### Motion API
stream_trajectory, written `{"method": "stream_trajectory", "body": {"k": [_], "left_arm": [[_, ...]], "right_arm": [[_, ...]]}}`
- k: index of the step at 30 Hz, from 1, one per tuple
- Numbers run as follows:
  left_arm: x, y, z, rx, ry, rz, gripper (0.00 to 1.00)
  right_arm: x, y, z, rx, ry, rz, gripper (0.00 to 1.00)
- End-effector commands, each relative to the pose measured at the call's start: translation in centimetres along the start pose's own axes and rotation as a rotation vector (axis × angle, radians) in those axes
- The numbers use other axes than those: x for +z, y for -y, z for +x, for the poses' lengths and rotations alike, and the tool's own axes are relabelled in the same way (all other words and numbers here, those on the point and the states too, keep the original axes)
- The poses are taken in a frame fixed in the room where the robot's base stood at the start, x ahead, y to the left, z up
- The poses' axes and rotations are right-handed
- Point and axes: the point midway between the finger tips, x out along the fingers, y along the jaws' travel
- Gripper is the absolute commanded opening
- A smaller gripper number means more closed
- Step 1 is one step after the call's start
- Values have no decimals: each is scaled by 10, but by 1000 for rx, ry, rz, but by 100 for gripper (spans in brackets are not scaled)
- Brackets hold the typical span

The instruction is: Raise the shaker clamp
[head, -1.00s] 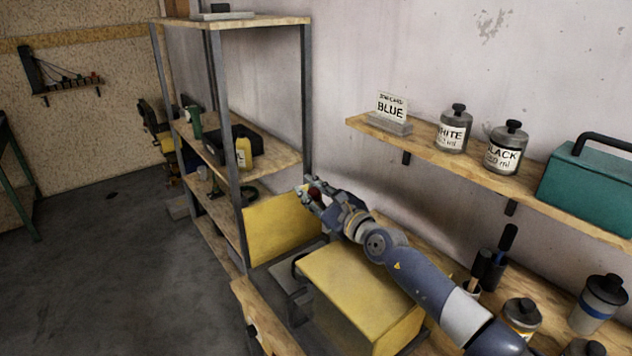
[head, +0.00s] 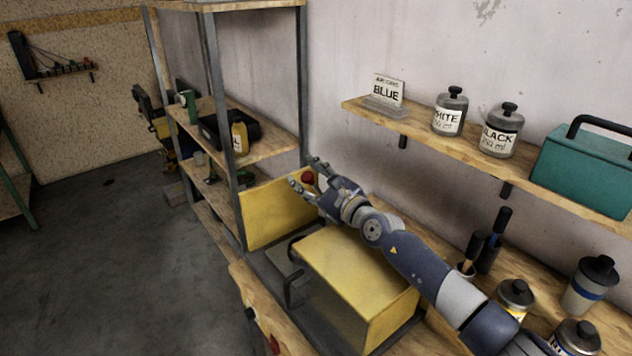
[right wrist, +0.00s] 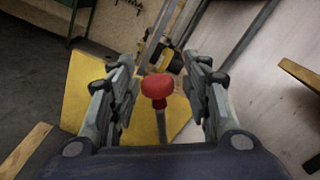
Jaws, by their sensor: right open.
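The shaker is a yellow machine (head: 365,268) on the wooden bench, with a raised yellow panel (head: 268,212) at its far end. A red knob (head: 307,177) shows by that panel. In the right wrist view the red knob (right wrist: 157,87) sits on a grey stem, between the two fingers and a little beyond the palm. My right gripper (head: 306,174) is open, its fingers on either side of the knob; I cannot tell whether they touch it. The clamp itself is largely hidden by the machine's yellow body and my arm. My left gripper is not in view.
A metal-framed shelf unit (head: 215,130) stands just beyond the machine. A wall shelf (head: 420,126) above holds a BLUE card, WHITE and BLACK jars and a teal box (head: 588,170). Jars and a brush pot crowd the bench at right. The floor at left is open.

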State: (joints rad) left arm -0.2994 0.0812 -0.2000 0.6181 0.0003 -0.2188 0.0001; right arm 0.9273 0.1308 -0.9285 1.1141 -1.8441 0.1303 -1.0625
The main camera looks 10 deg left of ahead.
Motion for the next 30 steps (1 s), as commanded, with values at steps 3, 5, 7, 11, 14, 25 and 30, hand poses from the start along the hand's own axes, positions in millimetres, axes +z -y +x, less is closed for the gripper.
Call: {"method": "stream_trajectory", "body": {"k": [3, 5, 7, 11, 14, 25, 30], "left_arm": [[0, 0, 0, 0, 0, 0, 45], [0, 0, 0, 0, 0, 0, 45], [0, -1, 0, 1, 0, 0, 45], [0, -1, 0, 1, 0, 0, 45], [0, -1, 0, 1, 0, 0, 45], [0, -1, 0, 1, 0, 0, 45], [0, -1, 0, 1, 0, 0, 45]], "right_arm": [[0, -1, -5, 2, 2, 2, 44], [0, -2, -10, 2, 3, 4, 44], [-1, -1, -17, 2, 2, 4, 44], [-2, 0, -35, 0, 0, 3, 44], [-2, 1, -50, -2, -2, 1, 44], [-3, 1, -106, -2, -4, 2, 44], [-3, 2, -119, -2, -3, 1, 44]]}}
